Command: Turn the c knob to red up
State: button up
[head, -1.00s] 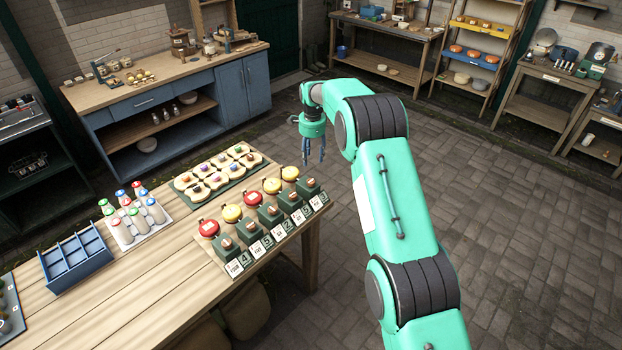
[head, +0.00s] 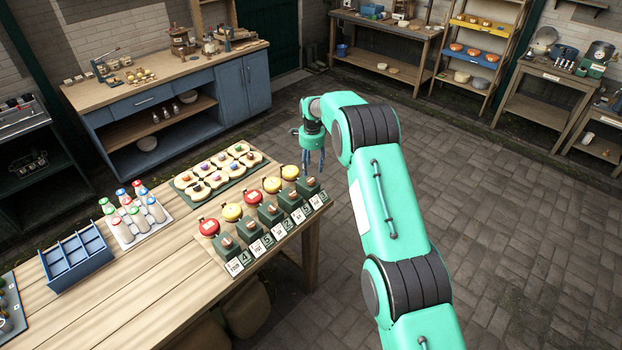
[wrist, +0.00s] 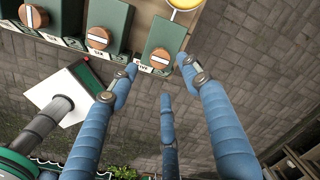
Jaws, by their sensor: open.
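A row of several green boxes with round copper-coloured knobs stands along the right edge of the wooden table (head: 130,290). Behind each box is a red or yellow disc. I cannot read which knob is marked c. The rightmost box carries a knob (head: 308,182), with a yellow disc (head: 290,172) behind it. My gripper (head: 314,168) is open and empty, just off the table's right end beside that box. In the wrist view its blue fingers (wrist: 158,68) reach toward the front of an end box, whose knob (wrist: 160,57) has a white bar. The fingertips look apart from the knob.
Small cards stand before the boxes. Behind them is a tray of topped bread-shaped pieces (head: 187,179). Several bottles (head: 130,215) and a blue divided crate (head: 75,262) stand to the left. The paved floor (head: 500,250) on the right is clear.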

aim_at(311, 180)
jog(key=shift+w+a+f, duration=0.1)
jog(key=shift+w+f, duration=0.05)
jog(key=shift+f, duration=3.6)
jog(key=c, duration=1.1)
